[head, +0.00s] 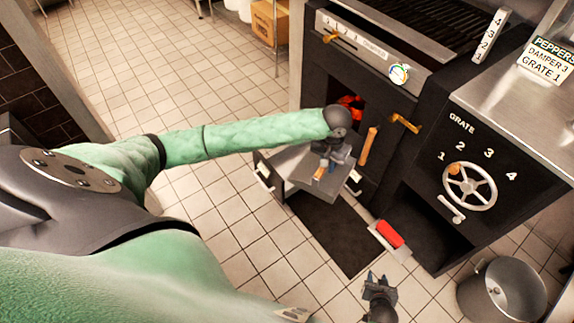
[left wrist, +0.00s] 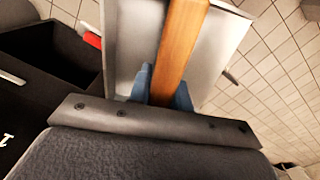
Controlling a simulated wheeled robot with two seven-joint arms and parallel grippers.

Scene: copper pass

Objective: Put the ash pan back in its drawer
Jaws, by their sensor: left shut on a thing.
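The ash pan (head: 300,180) is a grey metal tray with pale handles at its sides. It is in front of the black oven, over the floor by a dark mat. My left gripper (head: 322,172) is shut on the pan's wooden handle, which shows large in the left wrist view (left wrist: 182,45) with the pan's grey surface (left wrist: 125,35) behind it. The blue-grey fingers (left wrist: 162,90) sit on either side of the handle. An open dark compartment (head: 428,228) is low in the oven, right of the pan. My right gripper (head: 377,280) is low in the head view, empty, its fingers apart.
A red block on a pale strip (head: 390,234) lies at the compartment's front. The dark mat (head: 335,235) is on the tiles below the pan. The firebox (head: 350,105) glows behind my left gripper. A metal bucket (head: 503,290) stands at lower right. Tiles at left are clear.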

